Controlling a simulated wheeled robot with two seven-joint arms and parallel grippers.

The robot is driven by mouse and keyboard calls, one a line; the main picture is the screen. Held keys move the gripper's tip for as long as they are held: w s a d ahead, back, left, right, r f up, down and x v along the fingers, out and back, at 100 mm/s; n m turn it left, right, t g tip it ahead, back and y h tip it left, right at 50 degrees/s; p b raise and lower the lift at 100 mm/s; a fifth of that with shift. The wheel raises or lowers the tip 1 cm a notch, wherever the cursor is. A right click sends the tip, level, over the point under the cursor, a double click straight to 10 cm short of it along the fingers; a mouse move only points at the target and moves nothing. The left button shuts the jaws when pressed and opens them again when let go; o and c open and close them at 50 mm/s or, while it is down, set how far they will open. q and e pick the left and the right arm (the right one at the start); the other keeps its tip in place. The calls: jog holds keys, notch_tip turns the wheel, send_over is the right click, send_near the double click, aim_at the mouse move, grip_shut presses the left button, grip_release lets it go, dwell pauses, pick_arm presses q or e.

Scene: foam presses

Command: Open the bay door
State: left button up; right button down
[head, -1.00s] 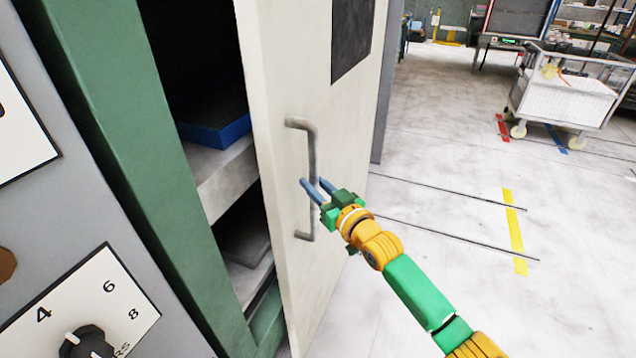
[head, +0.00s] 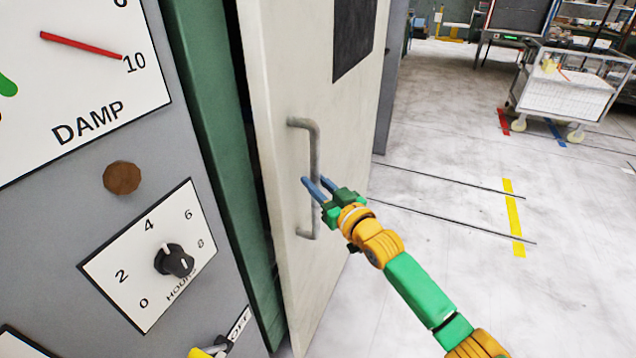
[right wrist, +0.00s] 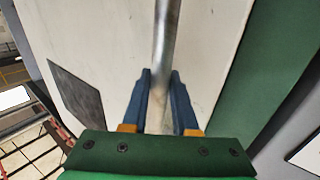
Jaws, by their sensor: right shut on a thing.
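The bay door (head: 283,200) is a pale panel with a dark square (head: 353,35) high on it. It stands slightly ajar, with a narrow dark gap (head: 243,110) beside the green frame (head: 205,130). A grey bar handle (head: 314,145) runs upright on its face. My right gripper (head: 314,182) is shut on the handle at about its lower middle. In the right wrist view the blue fingers (right wrist: 160,75) lie on both sides of the handle (right wrist: 166,40). The inside of the bay is hidden. My left gripper is not in view.
A grey control panel (head: 70,215) with a damp gauge (head: 75,85), an hours knob (head: 174,260) and a switch stands left of the door. Open pale floor (head: 430,170) lies to the right. A white wheeled cart (head: 565,95) stands farther back.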

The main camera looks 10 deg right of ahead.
jog(key=shift+r, duration=0.45)
jog(key=c, duration=0.9)
grip_release()
jog(key=shift+a, duration=0.1)
jog(key=shift+c, duration=0.2)
jog(key=shift+o, duration=1.3)
jog(key=shift+s+a, duration=0.1)
jog(key=shift+a, duration=0.1)
jog(key=shift+s+f, duration=0.2)
jog(key=v, duration=0.6)
jog(key=shift+s+b, duration=0.35)
jog(key=shift+s, duration=0.05)
jog(key=shift+r, duration=0.1)
